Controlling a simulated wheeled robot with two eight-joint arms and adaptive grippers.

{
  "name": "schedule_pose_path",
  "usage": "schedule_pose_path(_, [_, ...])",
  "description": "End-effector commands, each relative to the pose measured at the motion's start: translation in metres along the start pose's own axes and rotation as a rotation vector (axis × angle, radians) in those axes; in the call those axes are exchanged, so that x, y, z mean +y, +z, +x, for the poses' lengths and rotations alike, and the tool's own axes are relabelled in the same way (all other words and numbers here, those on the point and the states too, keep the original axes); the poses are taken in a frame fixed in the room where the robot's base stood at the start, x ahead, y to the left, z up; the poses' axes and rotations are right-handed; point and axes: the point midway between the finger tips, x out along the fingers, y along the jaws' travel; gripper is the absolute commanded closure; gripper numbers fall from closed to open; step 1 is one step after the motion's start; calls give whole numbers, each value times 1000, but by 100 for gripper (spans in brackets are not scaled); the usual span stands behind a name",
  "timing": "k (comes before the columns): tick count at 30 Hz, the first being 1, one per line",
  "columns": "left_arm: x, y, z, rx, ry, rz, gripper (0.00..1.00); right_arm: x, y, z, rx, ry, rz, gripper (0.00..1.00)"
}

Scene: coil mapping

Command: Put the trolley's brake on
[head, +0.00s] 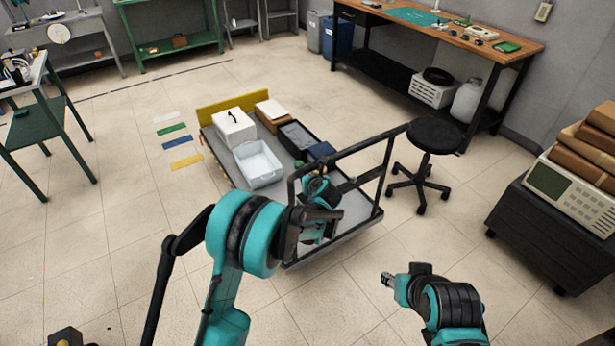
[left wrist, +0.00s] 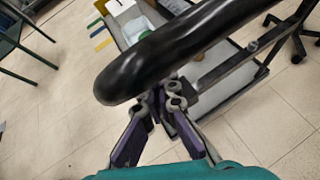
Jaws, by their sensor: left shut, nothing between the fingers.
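The trolley is a low grey platform (head: 352,215) with a black tube handle frame (head: 390,155) at its near right end. My left gripper (head: 318,228) is at the handle end, low among the frame tubes, partly hidden by my own arm. In the left wrist view, its purple and grey fingers (left wrist: 165,108) are shut and empty. A thick black rounded bar (left wrist: 180,50), apparently the handle's top rail, crosses close to the camera and hides part of the view ahead. I cannot make out a brake pedal. My right arm is at the lower right; its gripper's state is unclear.
On the trolley are a white box (head: 233,128), a white tray (head: 258,165) and dark bins. A black stool (head: 435,135) stands close to its right. A dark cabinet (head: 550,225) is at the far right, a green table (head: 45,135) at left.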

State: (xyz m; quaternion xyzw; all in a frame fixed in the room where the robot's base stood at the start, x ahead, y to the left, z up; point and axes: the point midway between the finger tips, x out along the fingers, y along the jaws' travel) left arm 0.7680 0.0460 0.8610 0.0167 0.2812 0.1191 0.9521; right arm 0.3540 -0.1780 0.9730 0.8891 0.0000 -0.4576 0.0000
Motion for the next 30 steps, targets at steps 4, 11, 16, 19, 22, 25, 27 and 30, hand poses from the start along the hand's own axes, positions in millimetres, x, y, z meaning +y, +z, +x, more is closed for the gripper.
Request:
schedule_pose_path(4, [0,-1,-35,1,-2,1,100,0,0,0,0,0,0,60])
schedule_pose_path(11, [-1,-1,-77,1,-2,0,100,0,0,0,0,0,0,60])
schedule_pose_path(16, [0,0,-92,1,-1,0,100,0,0,0,0,0,0,60])
schedule_pose_path(19, [0,0,-94,0,0,0,100,0,0,0,0,0,0,60])
schedule_pose_path(22, [0,0,-94,1,0,-1,100,0,0,0,0,0,0,60])
schedule_pose_path(25, [0,0,-94,1,0,-1,100,0,0,0,0,0,0,60])
schedule_pose_path(27, [0,0,-94,1,0,-1,100,0,0,0,0,0,0,60])
schedule_pose_path(30, [0,0,-94,1,0,-1,100,0,0,0,0,0,0,60])
